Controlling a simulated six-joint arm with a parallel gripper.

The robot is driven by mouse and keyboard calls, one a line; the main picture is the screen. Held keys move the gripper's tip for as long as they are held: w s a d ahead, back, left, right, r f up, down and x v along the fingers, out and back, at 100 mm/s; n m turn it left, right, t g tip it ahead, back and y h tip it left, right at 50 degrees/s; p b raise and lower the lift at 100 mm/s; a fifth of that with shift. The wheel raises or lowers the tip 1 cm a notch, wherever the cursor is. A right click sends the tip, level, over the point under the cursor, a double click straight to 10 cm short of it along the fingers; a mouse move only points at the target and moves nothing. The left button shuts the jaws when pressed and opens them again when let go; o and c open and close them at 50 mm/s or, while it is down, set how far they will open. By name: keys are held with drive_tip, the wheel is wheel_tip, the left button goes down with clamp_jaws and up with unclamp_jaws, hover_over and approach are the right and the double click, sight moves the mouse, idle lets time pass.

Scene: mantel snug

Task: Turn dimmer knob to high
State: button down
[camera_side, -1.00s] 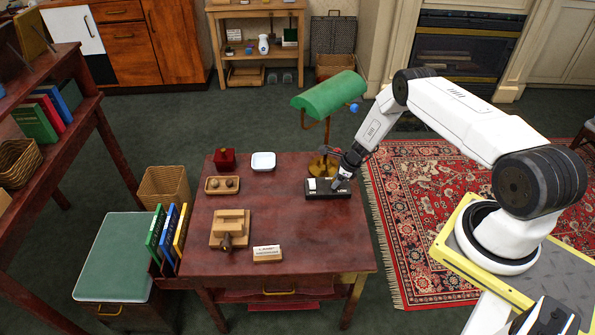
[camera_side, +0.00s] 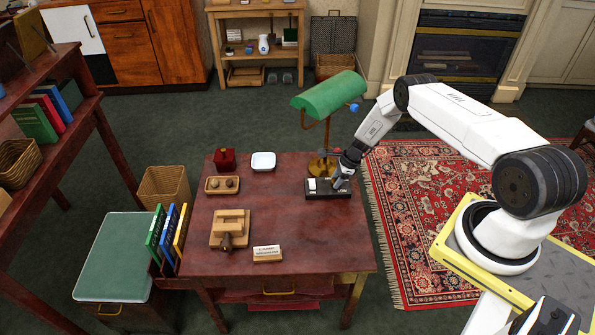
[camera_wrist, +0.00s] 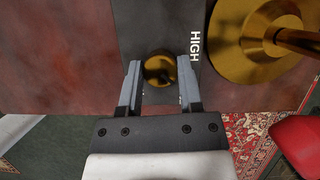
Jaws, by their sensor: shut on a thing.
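The dimmer box (camera_side: 318,194) is a dark, flat unit on the desk, with a white part on its top at the left. Its brass knob (camera_wrist: 159,68) is round and sits between the two finger tips in the wrist view. My gripper (camera_wrist: 159,78) is shut on the knob, one finger on each side. The gripper (camera_side: 338,184) also shows in the side view, over the right part of the box. The word HIGH (camera_wrist: 194,46) is printed beside the right finger. In the side view my gripper hides the knob.
A brass lamp with a green shade (camera_side: 329,95) stands right behind the box; its round base (camera_wrist: 258,40) is close to my right finger. A white dish (camera_side: 263,161), a red box (camera_side: 224,159) and a wooden tray (camera_side: 221,185) stand left. The desk's front right is clear.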

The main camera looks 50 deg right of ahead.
drive_tip(key=n+g+y, duration=0.1)
drive_tip(key=n, duration=0.2)
drive_tip(key=shift+w+n, duration=0.1)
drive_tip(key=shift+n, duration=0.3)
drive_tip(key=shift+n+g, duration=0.8)
drive_tip(key=shift+n, duration=1)
drive_tip(key=shift+c, duration=1.3)
unclamp_jaws()
